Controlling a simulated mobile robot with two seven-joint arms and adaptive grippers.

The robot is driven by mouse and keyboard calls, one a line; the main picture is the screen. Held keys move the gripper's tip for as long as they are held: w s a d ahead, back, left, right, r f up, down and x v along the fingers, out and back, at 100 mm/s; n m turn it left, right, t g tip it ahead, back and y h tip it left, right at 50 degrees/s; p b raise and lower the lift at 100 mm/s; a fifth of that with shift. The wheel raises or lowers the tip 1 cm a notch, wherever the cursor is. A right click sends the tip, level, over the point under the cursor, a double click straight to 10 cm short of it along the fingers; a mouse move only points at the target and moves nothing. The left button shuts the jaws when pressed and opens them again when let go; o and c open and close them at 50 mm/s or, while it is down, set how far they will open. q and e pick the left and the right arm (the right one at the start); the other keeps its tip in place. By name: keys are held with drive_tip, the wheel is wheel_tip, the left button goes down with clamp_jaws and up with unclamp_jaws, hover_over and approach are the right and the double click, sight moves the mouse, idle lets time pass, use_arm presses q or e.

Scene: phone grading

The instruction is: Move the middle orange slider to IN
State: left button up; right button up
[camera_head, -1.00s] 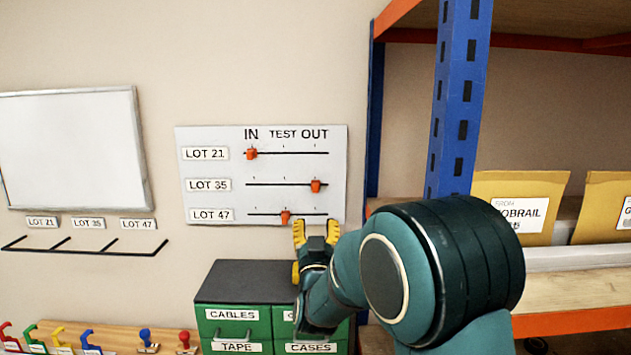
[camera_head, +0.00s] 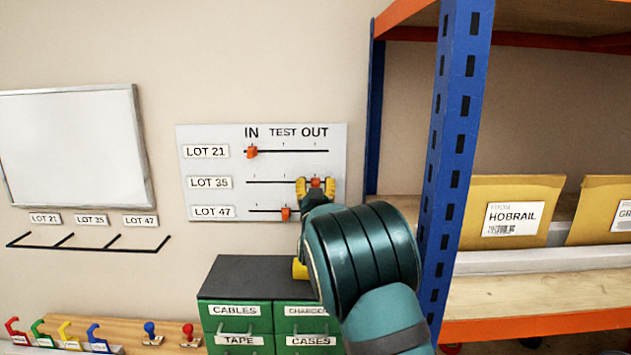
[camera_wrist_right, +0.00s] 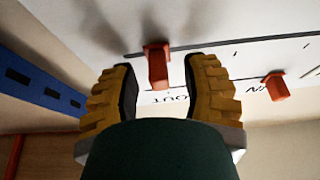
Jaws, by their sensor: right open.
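The middle orange slider (camera_head: 316,182) is on the LOT 35 track, at its right end under OUT on the white board (camera_head: 220,160). My right gripper (camera_head: 316,189) is at the board with its yellow fingers on either side of this slider. In the right wrist view, the slider (camera_wrist_right: 157,66) stands between the open fingertips (camera_wrist_right: 161,74), with a gap to each finger. The top orange slider (camera_head: 252,152) is at IN on the LOT 21 track. The bottom orange slider (camera_head: 286,214) is near the middle of the LOT 47 track, just left of my gripper. My left gripper is not in view.
A blue shelf post (camera_head: 455,150) and shelves with yellow envelopes (camera_head: 513,212) stand to the right. Green drawers (camera_head: 236,318) stand below the board. A whiteboard (camera_head: 72,147) and a black rack (camera_head: 90,250) are at the left. The board left of my gripper is open.

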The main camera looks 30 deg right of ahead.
sight(254, 175)
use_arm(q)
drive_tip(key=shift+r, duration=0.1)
use_arm(e)
drive_tip(key=shift+w+d+r, duration=0.15)
drive_tip(key=shift+w, duration=0.15)
clamp_jaws()
drive_tip(key=shift+w+a+b, duration=0.15)
drive_tip(key=shift+a+b, duration=0.2)
drive_tip(key=shift+a, duration=0.05)
drive_tip(key=w+a, duration=0.1)
drive_tip(key=a, duration=0.1)
drive_tip(key=w+a+b, duration=0.1)
drive_tip(key=a, duration=0.2)
drive_tip(key=w+a+b, duration=0.1)
drive_tip(key=a, duration=0.2)
drive_tip(key=shift+w, duration=0.4)
drive_tip(key=w+a, duration=0.1)
drive_tip(key=a, duration=0.1)
drive_tip(key=w+a, duration=0.2)
drive_tip(key=a, duration=0.1)
drive_tip(key=shift+a+r, duration=0.1)
drive_tip(key=shift+a, duration=0.25)
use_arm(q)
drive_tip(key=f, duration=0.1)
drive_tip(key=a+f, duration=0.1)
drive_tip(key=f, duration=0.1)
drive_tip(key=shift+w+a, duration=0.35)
